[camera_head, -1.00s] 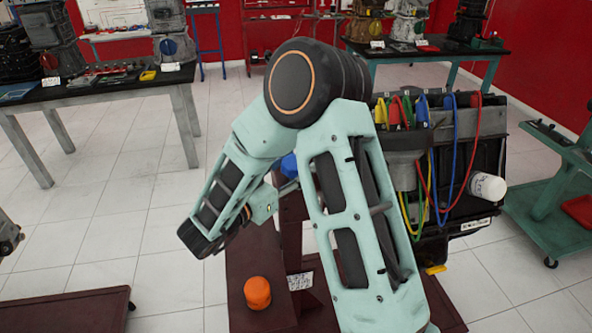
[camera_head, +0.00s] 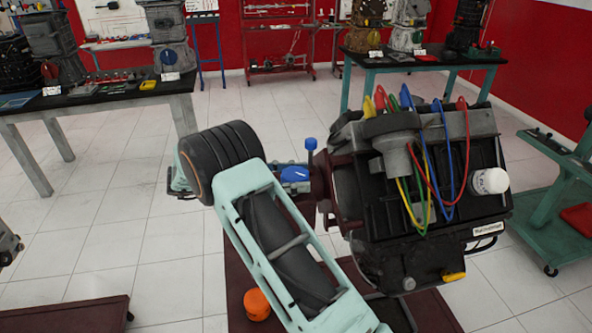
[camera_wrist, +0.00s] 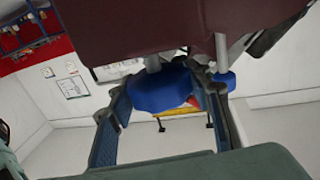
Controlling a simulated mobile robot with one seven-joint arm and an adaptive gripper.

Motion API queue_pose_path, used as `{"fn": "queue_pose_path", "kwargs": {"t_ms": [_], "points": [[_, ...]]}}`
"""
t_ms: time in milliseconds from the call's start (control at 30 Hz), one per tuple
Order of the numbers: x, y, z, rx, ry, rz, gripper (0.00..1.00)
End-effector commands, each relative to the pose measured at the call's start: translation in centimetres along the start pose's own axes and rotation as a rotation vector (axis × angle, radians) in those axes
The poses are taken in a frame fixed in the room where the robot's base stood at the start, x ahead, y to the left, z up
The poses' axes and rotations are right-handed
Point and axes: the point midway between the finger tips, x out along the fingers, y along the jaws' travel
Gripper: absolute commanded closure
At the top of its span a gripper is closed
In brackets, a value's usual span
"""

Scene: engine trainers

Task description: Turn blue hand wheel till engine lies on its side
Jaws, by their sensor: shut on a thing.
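The engine (camera_head: 362,262) is a black block with a white filter (camera_head: 490,182) and coloured leads. It sits on a dark red stand (camera_head: 319,187), looking slightly tilted. The blue hand wheel (camera_head: 296,174) is at the stand's left side and partly hidden by my arm; it fills the middle of the wrist view (camera_wrist: 160,92). My gripper (camera_wrist: 168,104) has a finger on either side of the wheel and is shut on it. A smaller blue knob (camera_head: 311,143) stands just beyond the wheel and is close to the right finger in the wrist view.
An orange cap (camera_head: 257,304) is on the stand's base below my arm. A black-topped table (camera_head: 100,95) with engines is at the left, another (camera_head: 425,58) at the back. A green cart (camera_head: 560,205) is at the right.

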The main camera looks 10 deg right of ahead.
Motion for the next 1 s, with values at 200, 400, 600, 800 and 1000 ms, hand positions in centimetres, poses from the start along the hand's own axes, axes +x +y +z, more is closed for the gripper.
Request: {"fn": "queue_pose_path", "kwargs": {"t_ms": [200,400,600,800,1000], "points": [[0.24,0.12,-0.16,-0.006,0.006,0.101,0.79],[0.21,0.14,-0.01,-0.004,0.003,0.152,0.79],[0.07,0.15,0.15,-0.002,-0.001,0.17,0.79],[0.04,0.14,0.22,-0.001,-0.003,0.173,0.79],[0.01,0.14,0.24,-0.001,-0.004,0.172,0.79]]}}
